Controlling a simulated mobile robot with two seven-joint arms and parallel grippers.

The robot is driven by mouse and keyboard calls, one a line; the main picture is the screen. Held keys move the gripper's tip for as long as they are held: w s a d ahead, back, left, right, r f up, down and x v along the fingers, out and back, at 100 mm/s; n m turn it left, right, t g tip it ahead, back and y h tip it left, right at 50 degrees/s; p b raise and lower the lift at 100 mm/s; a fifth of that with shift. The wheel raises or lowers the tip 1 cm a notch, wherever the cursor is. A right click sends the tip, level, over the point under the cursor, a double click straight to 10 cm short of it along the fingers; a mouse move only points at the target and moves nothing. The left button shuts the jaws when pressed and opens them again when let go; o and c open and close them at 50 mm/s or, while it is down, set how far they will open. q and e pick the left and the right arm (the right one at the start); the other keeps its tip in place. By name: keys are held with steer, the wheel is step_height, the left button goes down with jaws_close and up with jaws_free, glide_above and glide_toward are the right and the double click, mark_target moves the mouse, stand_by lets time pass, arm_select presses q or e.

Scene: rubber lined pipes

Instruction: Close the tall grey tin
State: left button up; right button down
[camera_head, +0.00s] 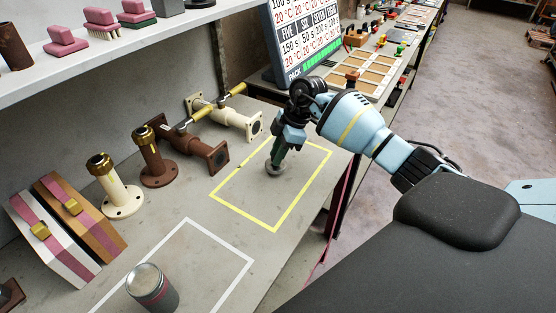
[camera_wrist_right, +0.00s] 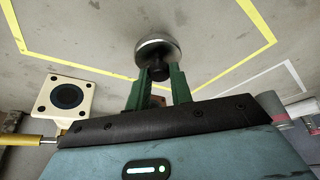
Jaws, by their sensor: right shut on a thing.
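My right gripper (camera_head: 276,152) points down inside the yellow outline, away from the tin. Its green fingers (camera_wrist_right: 159,88) are shut on the dark knob of a round metal lid (camera_wrist_right: 156,47). The lid also shows in the head view (camera_head: 276,169), at or just above the bench top; the gap is too small to tell. My left gripper is out of view.
The yellow outline (camera_head: 247,213) and white outline (camera_head: 225,240) mark the grey bench. Cream and brown flanged pipes (camera_head: 203,154) stand behind, with striped boxes (camera_head: 82,228) at left. A screen (camera_head: 301,40) stands at the back. Bench between lid and tin is clear.

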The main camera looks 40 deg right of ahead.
step_height(320, 180, up, 7)
steer(key=shift+r, duration=0.15)
stand_by(0.4)
